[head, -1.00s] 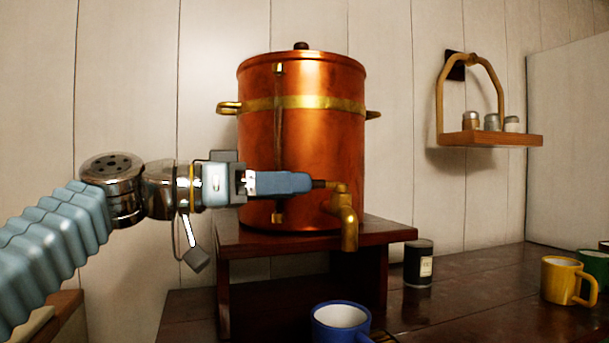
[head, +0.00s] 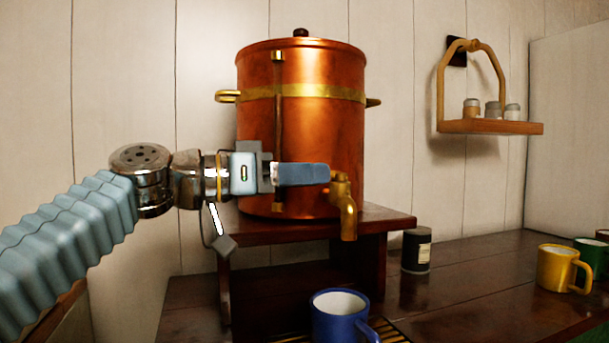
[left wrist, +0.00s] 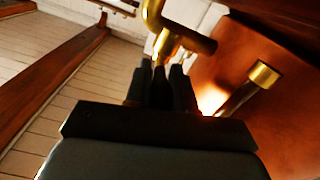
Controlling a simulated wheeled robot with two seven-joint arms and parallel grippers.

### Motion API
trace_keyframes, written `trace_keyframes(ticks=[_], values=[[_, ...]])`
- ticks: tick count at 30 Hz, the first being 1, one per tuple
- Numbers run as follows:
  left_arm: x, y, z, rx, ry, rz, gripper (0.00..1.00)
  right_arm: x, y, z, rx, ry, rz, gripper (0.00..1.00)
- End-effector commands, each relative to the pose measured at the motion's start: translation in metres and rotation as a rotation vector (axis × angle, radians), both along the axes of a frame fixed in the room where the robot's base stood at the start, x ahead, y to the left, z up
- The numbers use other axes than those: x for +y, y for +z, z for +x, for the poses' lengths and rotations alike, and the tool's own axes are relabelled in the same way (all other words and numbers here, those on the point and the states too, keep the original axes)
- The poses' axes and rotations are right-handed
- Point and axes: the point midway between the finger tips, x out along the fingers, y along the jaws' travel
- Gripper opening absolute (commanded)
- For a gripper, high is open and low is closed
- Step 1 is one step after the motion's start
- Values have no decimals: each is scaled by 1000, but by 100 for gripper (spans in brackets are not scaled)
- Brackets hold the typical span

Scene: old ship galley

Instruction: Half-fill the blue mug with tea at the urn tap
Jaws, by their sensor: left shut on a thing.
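The copper urn (head: 320,140) stands on a dark wooden stand. Its brass tap (head: 347,212) points down at the front right, and no stream shows below it. My left gripper (head: 328,174) reaches in from the left and is shut at the tap; its fingers cover the dark tap handle. In the left wrist view the closed fingers (left wrist: 160,78) meet the tap, with the brass pipe (left wrist: 185,38) just beyond. The blue mug (head: 335,320) stands upright below the spout, apart from it. Its visible inside is pale, and its bottom is hidden. My right gripper is out of view.
A slatted drip grate (head: 388,331) shows beside the mug. A dark labelled tin (head: 416,250) stands right of the urn stand (head: 385,222). A yellow mug (head: 556,268) and a green mug (head: 590,255) are at the far right. A wall shelf (head: 490,127) holds small jars.

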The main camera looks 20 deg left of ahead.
Motion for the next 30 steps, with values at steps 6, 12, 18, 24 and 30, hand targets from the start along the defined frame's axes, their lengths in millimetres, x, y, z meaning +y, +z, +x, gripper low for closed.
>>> trace_keyframes(ticks=[6,12,18,24,30], values=[[-2,-2,-2,0,26,2,0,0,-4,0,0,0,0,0],[-10,1,-11,-1,233,4,0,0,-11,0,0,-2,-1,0],[-14,2,-15,1,387,3,0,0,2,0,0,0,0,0],[-15,0,-15,-2,404,0,0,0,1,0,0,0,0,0],[-15,0,-15,-1,403,-1,34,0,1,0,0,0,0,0]])
